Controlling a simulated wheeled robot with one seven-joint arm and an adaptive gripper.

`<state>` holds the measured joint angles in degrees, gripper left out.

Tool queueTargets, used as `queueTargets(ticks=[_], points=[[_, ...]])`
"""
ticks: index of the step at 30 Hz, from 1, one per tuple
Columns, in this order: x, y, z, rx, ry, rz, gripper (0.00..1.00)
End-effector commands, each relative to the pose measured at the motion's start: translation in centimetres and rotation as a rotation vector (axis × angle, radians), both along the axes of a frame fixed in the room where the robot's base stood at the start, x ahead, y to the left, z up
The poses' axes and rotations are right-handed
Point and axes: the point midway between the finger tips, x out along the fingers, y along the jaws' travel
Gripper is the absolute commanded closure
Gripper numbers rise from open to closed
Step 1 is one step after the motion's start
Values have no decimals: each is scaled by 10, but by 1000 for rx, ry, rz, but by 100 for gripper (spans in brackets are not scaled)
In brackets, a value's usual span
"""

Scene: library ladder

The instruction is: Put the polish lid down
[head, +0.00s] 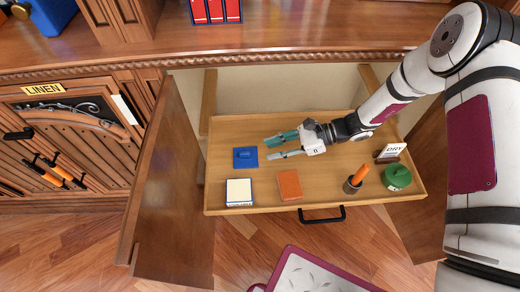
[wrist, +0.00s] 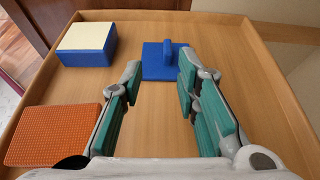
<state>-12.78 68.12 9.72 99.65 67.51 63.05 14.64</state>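A blue square lid with an upright grip (head: 245,158), which I take to be the polish lid, lies flat on the pull-out wooden drawer (head: 262,208), towards its left side. It also shows in the wrist view (wrist: 160,66), just beyond my fingertips. My gripper (head: 273,147) is open and empty, its green-padded fingers spread and pointing left at the lid. In the wrist view the lid's grip stands between the lines of the two fingers. The fingers look apart from the lid; their exact height above the drawer is hard to tell.
A blue box with a cream top (head: 239,192) and an orange pad (head: 290,185) lie along the drawer's front. At right are a dark cup with an orange handle (head: 356,178), a green round object (head: 397,177) and a "DRY" block (head: 391,152). An open cabinet door (head: 165,190) stands left.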

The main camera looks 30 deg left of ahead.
Motion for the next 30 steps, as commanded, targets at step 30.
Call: queueTargets(ticks=[30], points=[[25, -41, 20, 1, 0, 1, 71]])
